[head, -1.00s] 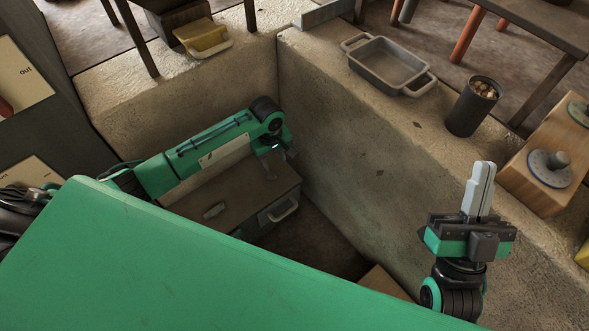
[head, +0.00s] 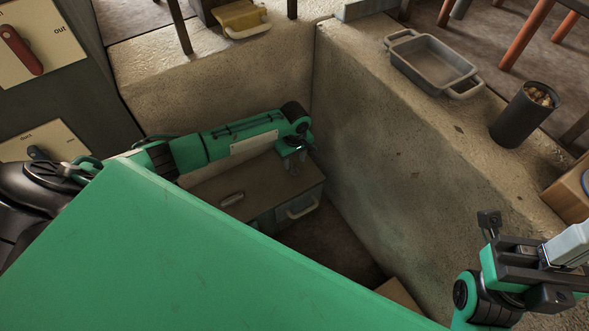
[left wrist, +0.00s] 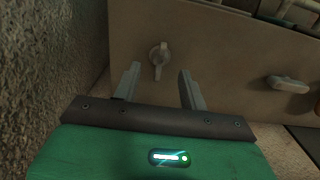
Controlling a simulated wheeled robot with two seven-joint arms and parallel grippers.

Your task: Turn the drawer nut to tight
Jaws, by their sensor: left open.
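The drawer nut (left wrist: 159,56) is a small grey winged knob on the brown top of the drawer cabinet. In the left wrist view it lies just beyond and between the fingertips of my left gripper (left wrist: 158,76), which is open and empty; no contact shows. In the head view my left gripper (head: 292,160) hangs over the far right part of the cabinet (head: 254,183) and hides the nut. The drawer front has a pale handle (head: 303,208). My right gripper (head: 566,262) is at the lower right, partly cut off; its finger gap does not show clearly.
Another small handle (left wrist: 287,82) lies on the cabinet top, right of the nut. Stone walls enclose the cabinet. A grey tray (head: 435,66) and a dark cup (head: 525,114) stand on the right wall. A large green panel fills the lower left.

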